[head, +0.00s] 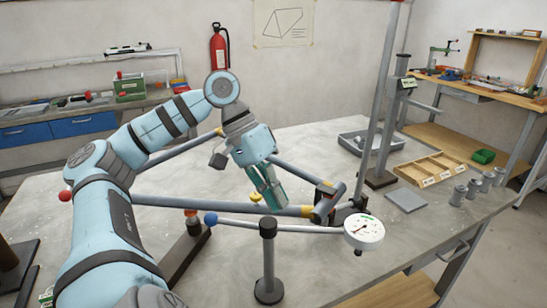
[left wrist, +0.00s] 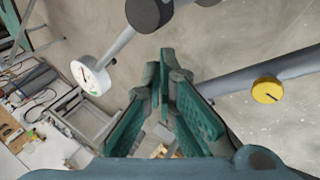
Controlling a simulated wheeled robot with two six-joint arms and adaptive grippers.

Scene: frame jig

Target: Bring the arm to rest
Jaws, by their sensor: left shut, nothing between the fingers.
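My left arm (head: 105,230) reaches in from the lower left, bent at the elbow. My left gripper (head: 272,197) points down above the frame tubes, shut and empty. In the left wrist view its green fingers (left wrist: 168,65) come together at the tips. A grey frame tube (head: 245,209) runs below and behind the gripper, and a second tube (head: 295,170) slopes beside it to a joint at the right. I cannot tell whether the fingers touch a tube. My right gripper is not in view.
A white dial gauge (head: 364,231) sits on a thin rod with a blue ball (head: 211,219). A dark post (head: 268,262) stands in front. A tall upright (head: 382,110), a grey bin (head: 358,144), a wooden tray (head: 432,168) and metal cylinders (head: 474,187) are at the right.

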